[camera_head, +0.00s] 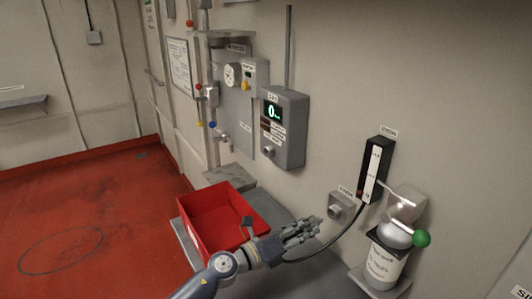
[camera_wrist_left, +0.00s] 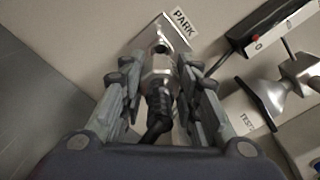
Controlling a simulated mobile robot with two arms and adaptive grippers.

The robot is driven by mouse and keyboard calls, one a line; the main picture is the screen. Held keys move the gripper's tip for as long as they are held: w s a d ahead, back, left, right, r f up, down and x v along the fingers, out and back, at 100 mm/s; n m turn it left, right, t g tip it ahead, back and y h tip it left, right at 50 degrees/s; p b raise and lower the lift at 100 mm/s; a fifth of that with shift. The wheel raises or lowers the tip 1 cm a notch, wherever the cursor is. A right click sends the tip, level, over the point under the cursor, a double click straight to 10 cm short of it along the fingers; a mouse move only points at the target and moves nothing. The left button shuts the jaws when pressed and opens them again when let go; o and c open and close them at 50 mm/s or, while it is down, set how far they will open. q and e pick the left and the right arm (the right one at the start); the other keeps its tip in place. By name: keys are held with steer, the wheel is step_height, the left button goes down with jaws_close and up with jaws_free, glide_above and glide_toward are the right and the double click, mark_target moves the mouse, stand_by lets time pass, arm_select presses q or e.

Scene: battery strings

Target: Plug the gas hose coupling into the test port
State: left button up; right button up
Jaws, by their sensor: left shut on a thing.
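My left gripper (camera_head: 312,224) is in front of a small grey wall holder (camera_head: 342,207) labelled PARK. In the wrist view the left gripper (camera_wrist_left: 160,68) is shut on the hose coupling (camera_wrist_left: 158,88), a dark ribbed body with a metal front between the fingers. The coupling points at the PARK holder (camera_wrist_left: 170,36); I cannot tell whether it still sits in it. The dark hose (camera_head: 322,249) curves from the gripper to the flow meter. A grey wall detector (camera_head: 285,128) reads 0; a round fitting (camera_head: 268,151) is low on its front, possibly the test port. The right gripper is not in view.
A black flow meter (camera_head: 374,168) is on the wall right of the holder. A white gas cylinder (camera_head: 384,266) with a green knob (camera_head: 422,239) stands below it. A red bin (camera_head: 186,209) is left of my gripper. Pipes and valves (camera_head: 212,96) line the wall further back.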

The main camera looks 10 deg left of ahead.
arm_select(q)
steer(key=shift+v, duration=1.45)
steer(key=shift+r, duration=0.1)
